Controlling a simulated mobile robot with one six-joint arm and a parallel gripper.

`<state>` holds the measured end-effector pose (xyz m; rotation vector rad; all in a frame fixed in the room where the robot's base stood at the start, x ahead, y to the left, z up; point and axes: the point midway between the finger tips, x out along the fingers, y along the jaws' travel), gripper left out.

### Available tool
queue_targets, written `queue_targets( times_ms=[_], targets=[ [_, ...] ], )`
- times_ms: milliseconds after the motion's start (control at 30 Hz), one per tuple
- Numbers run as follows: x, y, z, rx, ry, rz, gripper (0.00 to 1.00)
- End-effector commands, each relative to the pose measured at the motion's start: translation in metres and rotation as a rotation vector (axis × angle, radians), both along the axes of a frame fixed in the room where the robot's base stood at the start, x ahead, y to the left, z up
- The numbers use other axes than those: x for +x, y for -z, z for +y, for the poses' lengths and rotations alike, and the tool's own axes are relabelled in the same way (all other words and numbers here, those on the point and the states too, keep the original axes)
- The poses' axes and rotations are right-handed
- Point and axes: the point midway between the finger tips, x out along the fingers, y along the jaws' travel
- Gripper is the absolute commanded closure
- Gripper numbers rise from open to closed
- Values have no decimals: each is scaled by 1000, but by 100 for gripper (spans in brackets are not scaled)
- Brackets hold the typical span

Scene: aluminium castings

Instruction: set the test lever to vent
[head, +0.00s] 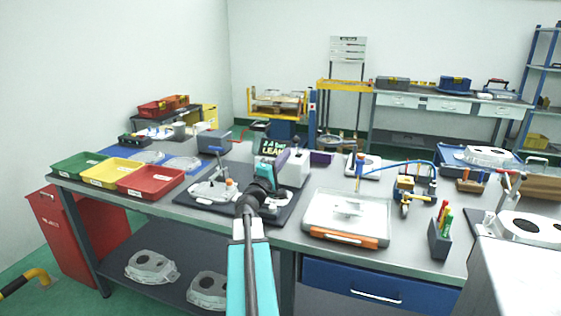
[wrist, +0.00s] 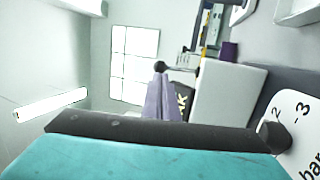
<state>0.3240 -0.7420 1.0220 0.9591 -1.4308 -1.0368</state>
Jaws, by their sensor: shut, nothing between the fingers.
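The test lever (head: 296,140) has a dark knob and stands on top of a white box on the leak tester at the middle of the bench. In the wrist view the black ball knob of the lever (wrist: 160,66) shows just past my fingertips, with its stem running right toward the white box (wrist: 225,95). My gripper (head: 283,155) is shut and empty, its purple fingers (wrist: 162,78) together close beside the box. I cannot tell whether the fingertips touch the knob. A dark display (head: 271,147) reading "LEAK" stands behind the gripper, partly hidden. The vent marking is not legible.
A casting (head: 212,190) sits on the tester's black base, left of my arm. Green, yellow and red trays (head: 150,181) lie on the left. A gauge dial (wrist: 298,125) is close at right.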

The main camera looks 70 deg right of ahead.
Motion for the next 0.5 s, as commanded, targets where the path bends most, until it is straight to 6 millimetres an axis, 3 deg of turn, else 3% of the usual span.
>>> queue_targets(
  times_ms=[300, 500],
  targets=[
    [-3, -11, -33, 0, 1, 1, 100],
    [-5, -14, -44, 0, 1, 0, 100]
  ],
)
